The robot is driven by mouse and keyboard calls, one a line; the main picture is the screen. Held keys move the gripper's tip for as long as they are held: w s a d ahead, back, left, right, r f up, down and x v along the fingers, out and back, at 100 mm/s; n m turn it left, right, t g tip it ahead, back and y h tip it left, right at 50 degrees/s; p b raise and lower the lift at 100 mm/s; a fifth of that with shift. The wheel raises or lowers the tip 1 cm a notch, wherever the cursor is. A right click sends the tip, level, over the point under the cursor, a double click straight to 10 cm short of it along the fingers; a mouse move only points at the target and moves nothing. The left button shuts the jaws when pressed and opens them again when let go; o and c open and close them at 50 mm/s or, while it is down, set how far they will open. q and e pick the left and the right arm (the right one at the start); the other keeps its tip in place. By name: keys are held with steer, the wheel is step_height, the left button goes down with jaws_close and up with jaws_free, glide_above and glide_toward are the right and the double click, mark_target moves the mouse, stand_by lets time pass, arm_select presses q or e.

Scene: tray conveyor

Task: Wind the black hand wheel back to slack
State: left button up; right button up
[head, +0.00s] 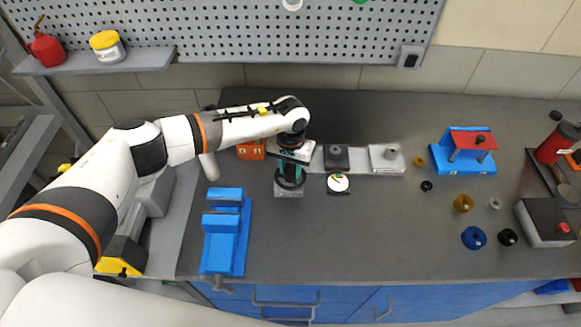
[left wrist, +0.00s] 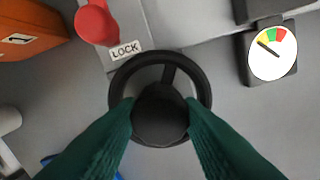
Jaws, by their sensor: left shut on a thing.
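The black hand wheel (left wrist: 118,80) is a ring with a spoke and a dark hub, seen from above in the left wrist view. In the head view the hand wheel (head: 290,184) sits on a small grey block below my left gripper. My left gripper (left wrist: 160,112) has its two green fingers on either side of the hub, shut on the wheel. In the head view the left gripper (head: 291,170) points down. A dial (left wrist: 272,52) with yellow, green and red bands stands to the right; its needle points up-left, near the yellow band. My right gripper is not in view.
A red knob (left wrist: 95,24) beside a LOCK label (left wrist: 126,48) is close above the wheel. An orange block (head: 251,150) is at the upper left, a blue vise-like fixture (head: 226,232) at the lower left.

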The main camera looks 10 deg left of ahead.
arm_select(q)
steer(key=shift+f+n+b, duration=0.15)
steer(key=shift+n+b, duration=0.25)
steer(key=shift+b, duration=0.2)
steer(key=n+b, duration=0.9)
steer(key=b, duration=0.1)
steer(key=shift+f+n+b, duration=0.1)
steer(key=shift+n+b, duration=0.2)
steer(key=n+b, duration=0.2)
steer(key=shift+n, duration=0.4)
steer(key=n+b, duration=0.3)
steer(key=shift+n, duration=0.3)
steer(key=n+b, duration=0.2)
steer(key=n, duration=0.1)
steer(key=shift+n, duration=0.3)
steer(key=n+b, duration=0.2)
steer(key=n, duration=0.2)
steer(key=shift+r, duration=0.2)
steer(key=shift+r+n+b, duration=0.1)
steer(key=shift+n+b, duration=0.8)
steer(key=shift+n, duration=1.2)
